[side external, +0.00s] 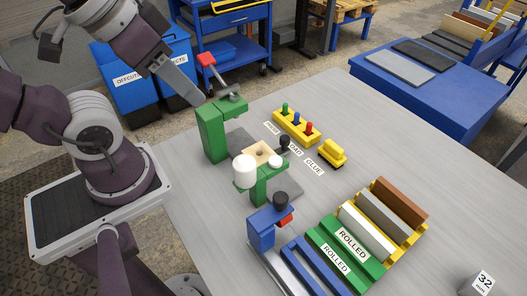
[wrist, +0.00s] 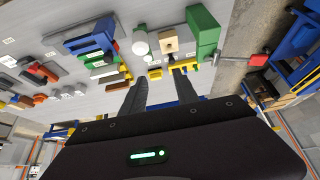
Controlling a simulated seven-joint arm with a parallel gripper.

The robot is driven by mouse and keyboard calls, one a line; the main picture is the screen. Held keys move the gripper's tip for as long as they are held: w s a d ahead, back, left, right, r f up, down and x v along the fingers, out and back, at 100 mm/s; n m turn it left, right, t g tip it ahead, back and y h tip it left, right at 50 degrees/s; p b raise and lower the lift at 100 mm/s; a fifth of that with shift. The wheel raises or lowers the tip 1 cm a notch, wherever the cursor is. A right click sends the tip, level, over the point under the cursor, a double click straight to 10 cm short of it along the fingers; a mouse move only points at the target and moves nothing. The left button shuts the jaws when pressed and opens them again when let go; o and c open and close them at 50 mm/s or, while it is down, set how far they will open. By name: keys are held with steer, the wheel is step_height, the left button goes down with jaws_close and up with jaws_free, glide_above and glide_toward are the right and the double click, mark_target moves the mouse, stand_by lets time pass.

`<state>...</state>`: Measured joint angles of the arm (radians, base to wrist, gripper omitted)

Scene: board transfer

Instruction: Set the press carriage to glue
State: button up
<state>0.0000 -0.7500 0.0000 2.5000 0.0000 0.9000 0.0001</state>
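The green press (side external: 211,133) has a red-tipped lever (side external: 207,60) raised above it; its green body (wrist: 204,28) and the lever's red end (wrist: 256,60) show in the wrist view. A light wood block with a hole (side external: 262,149) sits in front of the press, apparently on the carriage; it also shows in the wrist view (wrist: 169,45). A black knob (side external: 285,141) stands beside the middle label (side external: 295,149), partly covering it. The GLUE label (side external: 314,166) is nearer the camera, the first label (side external: 272,128) farther. My gripper (wrist: 160,90) is open and empty, raised left of the lever.
A green stand with a white cylinder (side external: 244,171) and a blue device with a black knob (side external: 262,230) stand nearer the camera. A yellow peg rack (side external: 297,126) and yellow toy vehicle (side external: 331,152) lie behind the labels. Coloured boards fill a rack (side external: 417,239) at right.

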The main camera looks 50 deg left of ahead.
steer(key=shift+o, duration=1.3)
steer(key=m+g, duration=0.3)
steer(key=g, duration=0.2)
glide_above(284, 138)
step_height(284, 138, down, 19)
steer(key=shift+g, duration=0.3)
step_height(284, 138, down, 9)
steer(key=shift+r, duration=0.15)
jaws_close()
